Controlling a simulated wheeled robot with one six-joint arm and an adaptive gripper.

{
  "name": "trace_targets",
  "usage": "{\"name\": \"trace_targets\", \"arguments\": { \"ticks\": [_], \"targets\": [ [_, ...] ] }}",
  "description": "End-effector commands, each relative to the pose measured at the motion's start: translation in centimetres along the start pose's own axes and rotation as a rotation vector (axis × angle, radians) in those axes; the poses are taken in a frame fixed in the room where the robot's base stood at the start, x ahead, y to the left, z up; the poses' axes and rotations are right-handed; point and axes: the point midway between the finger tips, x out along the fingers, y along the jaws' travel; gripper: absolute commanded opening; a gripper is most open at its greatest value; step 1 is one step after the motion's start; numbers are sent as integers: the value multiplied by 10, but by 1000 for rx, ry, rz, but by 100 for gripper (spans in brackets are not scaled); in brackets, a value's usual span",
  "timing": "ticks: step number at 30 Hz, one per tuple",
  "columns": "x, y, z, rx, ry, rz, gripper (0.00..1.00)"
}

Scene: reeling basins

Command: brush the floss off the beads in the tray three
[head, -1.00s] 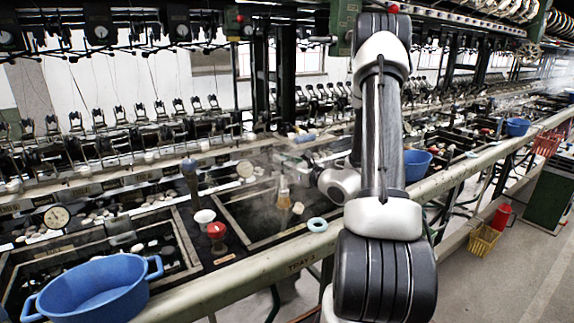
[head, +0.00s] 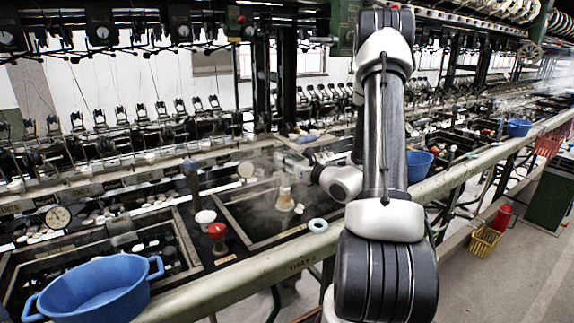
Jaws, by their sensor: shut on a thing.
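Tray three (head: 240,232) is the dark, steaming basin left of my arm, with its label on the front rail. My gripper (head: 290,174) is over its middle, shut on a tan brush (head: 285,190) that points down. The brush's pale lower end is low in the basin; steam hides whether it touches the water. A small pale piece (head: 299,208) is beside the brush's lower end, too small to tell if it is a bead or floss. Other beads in this tray cannot be made out.
A blue tub (head: 92,285) stands on the front left, and another blue tub (head: 419,163) is behind my arm.

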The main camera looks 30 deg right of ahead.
Motion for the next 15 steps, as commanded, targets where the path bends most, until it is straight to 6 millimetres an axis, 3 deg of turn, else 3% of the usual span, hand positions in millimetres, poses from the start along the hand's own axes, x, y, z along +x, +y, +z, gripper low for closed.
{"name": "trace_targets", "arguments": {
  "ticks": [15],
  "targets": [
    [-4,1,41,-2,-1,0,0]
  ]
}}
